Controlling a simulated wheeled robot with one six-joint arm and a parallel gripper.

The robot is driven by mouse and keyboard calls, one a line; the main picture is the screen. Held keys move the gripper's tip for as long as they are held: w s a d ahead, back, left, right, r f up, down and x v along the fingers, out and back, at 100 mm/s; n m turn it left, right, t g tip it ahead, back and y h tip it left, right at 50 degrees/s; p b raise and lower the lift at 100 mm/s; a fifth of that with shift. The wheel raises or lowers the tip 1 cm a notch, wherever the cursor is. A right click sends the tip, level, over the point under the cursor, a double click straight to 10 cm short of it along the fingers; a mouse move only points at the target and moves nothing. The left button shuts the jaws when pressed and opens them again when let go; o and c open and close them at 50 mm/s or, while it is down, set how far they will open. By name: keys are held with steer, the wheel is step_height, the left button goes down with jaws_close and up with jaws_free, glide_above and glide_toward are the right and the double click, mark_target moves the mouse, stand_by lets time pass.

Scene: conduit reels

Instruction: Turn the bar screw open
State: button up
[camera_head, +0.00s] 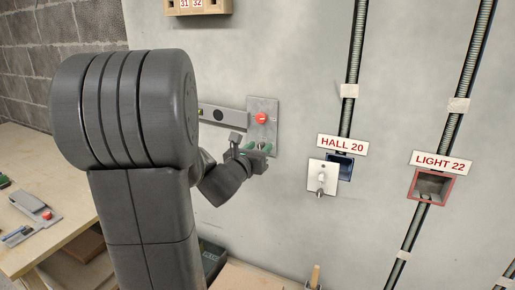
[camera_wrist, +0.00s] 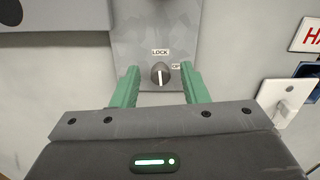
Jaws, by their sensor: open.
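The bar screw (camera_wrist: 160,74) is a dark round knob with a white line on a grey plate (camera_wrist: 178,30) in the wrist view. Its line stands about upright, toward the LOCK label above it. A second label, starting "OP", is at its upper right, partly covered by a finger. My gripper (camera_wrist: 159,70) is open, with one green finger on each side of the knob and gaps between. In the head view, my gripper (camera_head: 258,147) is at the lower part of the plate (camera_head: 264,104); I cannot make out the knob there. A grey bar (camera_head: 222,115) runs left from the plate.
A red button (camera_head: 261,118) is on the plate above my gripper. To the right are the HALL 20 sign (camera_head: 342,145), a hanging white switch plate (camera_head: 322,177) and the LIGHT 22 box (camera_head: 431,186). A wooden table (camera_head: 45,255) stands at lower left.

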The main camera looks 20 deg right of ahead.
steer(key=shift+c, duration=0.2)
jaws_close()
steer(key=shift+n+b, duration=0.3)
steer(key=n+b, duration=0.1)
steer(key=n, duration=0.1)
steer(key=shift+f+n+b, duration=0.15)
steer(key=shift+n+b, duration=0.15)
steer(key=shift+b, duration=0.1)
steer(key=n+b, duration=0.1)
steer(key=n, duration=0.3)
steer(key=shift+n, duration=0.3)
steer(key=n, duration=0.4)
steer(key=shift+n+p, duration=0.45)
steer(key=shift+n, duration=2.05)
